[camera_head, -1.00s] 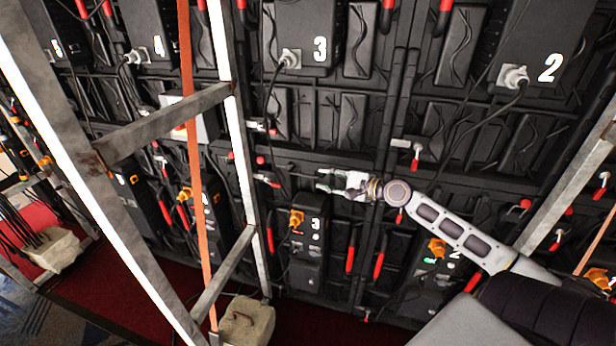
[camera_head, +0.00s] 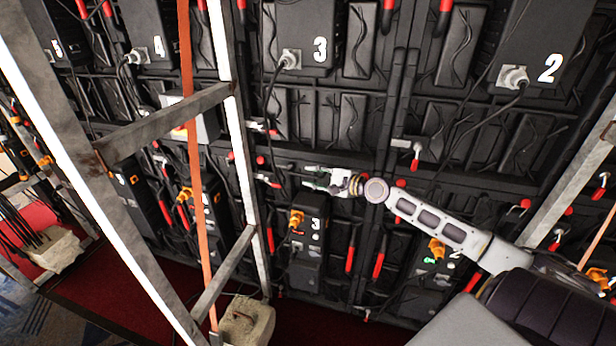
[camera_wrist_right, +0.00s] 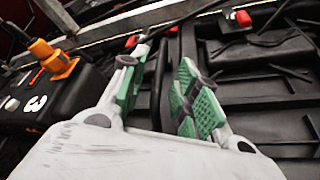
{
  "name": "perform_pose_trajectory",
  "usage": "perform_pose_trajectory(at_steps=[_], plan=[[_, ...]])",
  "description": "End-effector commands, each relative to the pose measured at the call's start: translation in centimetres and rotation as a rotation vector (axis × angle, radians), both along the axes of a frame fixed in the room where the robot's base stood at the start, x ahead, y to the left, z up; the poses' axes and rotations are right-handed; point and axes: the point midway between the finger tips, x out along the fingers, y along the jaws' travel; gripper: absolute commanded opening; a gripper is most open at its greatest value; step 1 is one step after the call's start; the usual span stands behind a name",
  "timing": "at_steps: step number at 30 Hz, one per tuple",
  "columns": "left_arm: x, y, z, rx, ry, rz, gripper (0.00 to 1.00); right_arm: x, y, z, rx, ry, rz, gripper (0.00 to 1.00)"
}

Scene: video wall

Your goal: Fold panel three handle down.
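My right gripper (camera_head: 308,177) is in front of the black panel backs in the head view, its fingers pointing left. Its green-padded fingers are apart in the right wrist view (camera_wrist_right: 158,82), with no handle clearly held between them. A red-tipped handle (camera_head: 268,180) is just left of the fingertips, apart from them in the picture. I cannot tell for certain that it is panel three's handle. The upper box marked 3 (camera_head: 318,45) is above, and the lower box marked 3 (camera_head: 310,228) is below; the lower one also shows in the right wrist view (camera_wrist_right: 40,100). My left gripper is not in view.
A metal upright (camera_head: 240,150) and an orange strap (camera_head: 193,150) stand left of the gripper. Red grips (camera_head: 378,265) hang below the arm. Another red-ended handle (camera_head: 417,155) is to the right. Black cables cross the panels. A pale weight (camera_head: 246,322) sits low on the floor.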

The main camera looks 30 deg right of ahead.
Motion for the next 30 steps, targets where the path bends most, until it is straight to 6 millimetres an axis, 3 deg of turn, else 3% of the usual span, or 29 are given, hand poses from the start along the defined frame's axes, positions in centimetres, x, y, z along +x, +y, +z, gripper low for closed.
perform_pose_trajectory(at_steps=[15, 30], plan=[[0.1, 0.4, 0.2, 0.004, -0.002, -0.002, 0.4, 2.0, 0.8, -0.4, 0.001, -0.001, 0.0, 0.31], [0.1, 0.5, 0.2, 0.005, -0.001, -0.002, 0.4, 2.5, 1.0, -0.6, 0.0, 0.0, 0.001, 0.31]])
